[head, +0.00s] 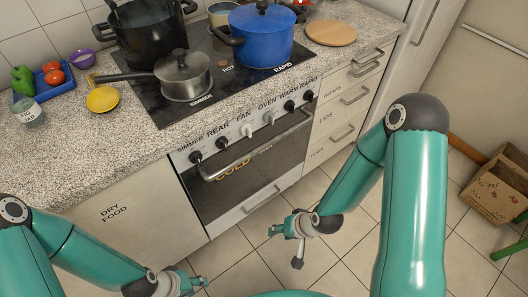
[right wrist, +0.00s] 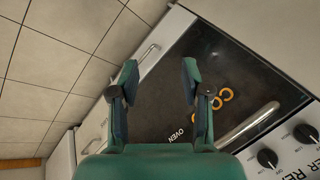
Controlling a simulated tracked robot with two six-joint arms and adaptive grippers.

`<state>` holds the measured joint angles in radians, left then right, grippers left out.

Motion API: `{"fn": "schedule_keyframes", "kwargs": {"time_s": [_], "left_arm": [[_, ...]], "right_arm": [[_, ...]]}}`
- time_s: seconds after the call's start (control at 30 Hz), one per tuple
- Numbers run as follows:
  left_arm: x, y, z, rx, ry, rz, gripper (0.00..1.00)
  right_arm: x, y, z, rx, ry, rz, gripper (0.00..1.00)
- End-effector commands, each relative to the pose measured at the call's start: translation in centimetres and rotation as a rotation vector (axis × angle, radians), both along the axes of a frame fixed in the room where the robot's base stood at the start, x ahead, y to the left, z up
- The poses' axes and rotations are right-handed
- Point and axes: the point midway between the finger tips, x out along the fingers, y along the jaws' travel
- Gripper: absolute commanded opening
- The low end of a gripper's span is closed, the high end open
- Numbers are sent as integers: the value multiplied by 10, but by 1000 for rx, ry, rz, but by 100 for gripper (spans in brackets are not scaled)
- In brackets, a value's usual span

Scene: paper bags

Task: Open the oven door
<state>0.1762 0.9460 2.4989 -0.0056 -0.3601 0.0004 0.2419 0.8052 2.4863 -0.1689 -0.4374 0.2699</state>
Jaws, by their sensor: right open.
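The oven (head: 250,175) is built in under the hob, and its dark glass door looks shut. A long metal handle (head: 238,166) runs along the top of the door; it also shows in the right wrist view (right wrist: 250,126), to the right of my fingers. My right gripper (head: 284,247) is open and empty, low in front of the oven and apart from the handle. In the right wrist view its fingers (right wrist: 158,82) stand apart before the door glass. My left gripper (head: 197,284) is at the bottom edge, away from the oven; its jaws are too small to read.
A row of knobs (head: 246,131) lies above the handle. A blue pot (head: 262,36), a black pot (head: 150,40) and a grey saucepan (head: 184,76) stand on the hob. A drawer (head: 262,203) is below the door. A cardboard box (head: 497,185) is at the right. The tiled floor ahead is clear.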

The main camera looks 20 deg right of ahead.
Motion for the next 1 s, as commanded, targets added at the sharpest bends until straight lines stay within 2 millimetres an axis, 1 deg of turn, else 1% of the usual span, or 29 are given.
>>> {"fn": "schedule_keyframes", "kwargs": {"time_s": [0.03, 0.13, 0.2, 0.23, 0.3, 0.33, 0.4, 0.5, 0.6, 0.73, 0.87, 1.0], "left_arm": [[0, 0, -37, 0, 1, 0, 40], [0, 0, -78, 0, 1, 1, 40], [0, 0, -107, 0, 1, 1, 40], [0, 0, -119, 0, 1, 1, 40], [0, 0, -145, 0, 1, 1, 40], [0, 0, -155, 0, 1, 1, 40], [0, 0, -177, 0, 1, 0, 40], [0, 0, -201, 0, 1, 0, 40], [0, 0, -217, 0, 1, 0, 40], [0, 0, -226, 0, 0, 0, 40], [0, 0, -227, 0, 0, 0, 40], [0, 0, -229, 0, 0, 0, 40]], "right_arm": [[23, -11, -19, 21, -65, -79, 47], [64, -32, -18, 97, -194, -244, 47], [91, -47, -12, 173, -288, -356, 47], [100, -54, -7, 211, -326, -399, 47], [119, -68, 5, 304, -409, -487, 47], [124, -73, 10, 344, -439, -517, 47], [134, -84, 24, 439, -503, -577, 47], [140, -94, 43, 563, -566, -629, 47], [142, -100, 59, 655, -602, -653, 47], [141, -103, 72, 725, -619, -665, 47], [146, -101, 76, 746, -622, -668, 47], [161, -95, 72, 746, -619, -667, 47]]}}
